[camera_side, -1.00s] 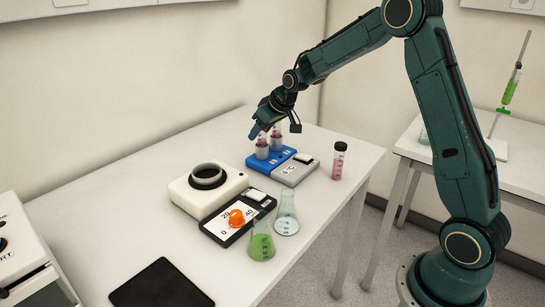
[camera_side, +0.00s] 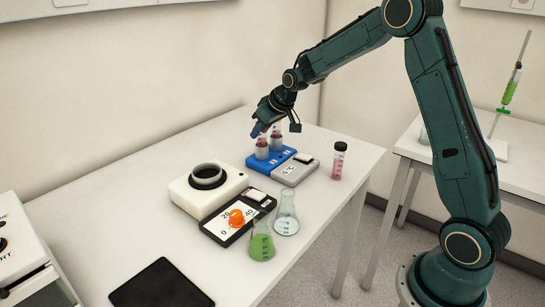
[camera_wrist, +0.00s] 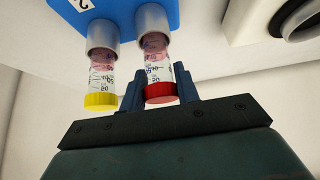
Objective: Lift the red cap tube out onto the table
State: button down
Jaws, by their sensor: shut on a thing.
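The red cap tube (camera_wrist: 158,75) stands in a metal socket of the blue rack (camera_wrist: 122,12) in the wrist view, which shows the scene upside down. My gripper (camera_wrist: 160,90) is shut on this tube, its fingers on either side just by the red cap. The tube's lower end is hidden in the socket. A yellow cap tube (camera_wrist: 101,85) stands in the socket beside it, apart from the fingers. In the side view my gripper (camera_side: 263,127) is over the blue rack (camera_side: 265,162), and the caps are mostly hidden by it.
A dark-capped tube (camera_side: 338,160) stands on the table right of the rack's grey part (camera_side: 293,172). A white device with a round well (camera_side: 190,194), a scale (camera_side: 222,228) with an orange piece (camera_side: 237,218), and two flasks (camera_side: 262,243) (camera_side: 287,222) stand in front. A black tablet (camera_side: 160,285) lies at the near edge.

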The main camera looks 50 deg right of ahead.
jog(key=shift+r, duration=1.25)
dwell(0.7)
jog(key=shift+r, duration=0.7)
jog(key=shift+r, duration=0.35)
jog(key=shift+r, duration=0.35)
jog(key=shift+r, duration=0.2)
jog(key=shift+s+r, duration=0.1)
jog(key=s+a+r+n+y, duration=0.1)
jog(key=s+r+n, duration=0.2)
jog(key=s, duration=0.4)
jog(key=s+a+r+n+g+y, duration=0.1)
jog(key=s+a+r+n+y, duration=0.1)
jog(key=s, duration=0.5)
jog(key=s+a+r+n+g+y, duration=0.1)
jog(key=s+r+n, duration=0.3)
jog(key=s+r, duration=0.2)
jog(key=shift+s+a+y, duration=0.25)
jog(key=shift+s+y, duration=0.15)
jog(key=shift+s, duration=0.25)
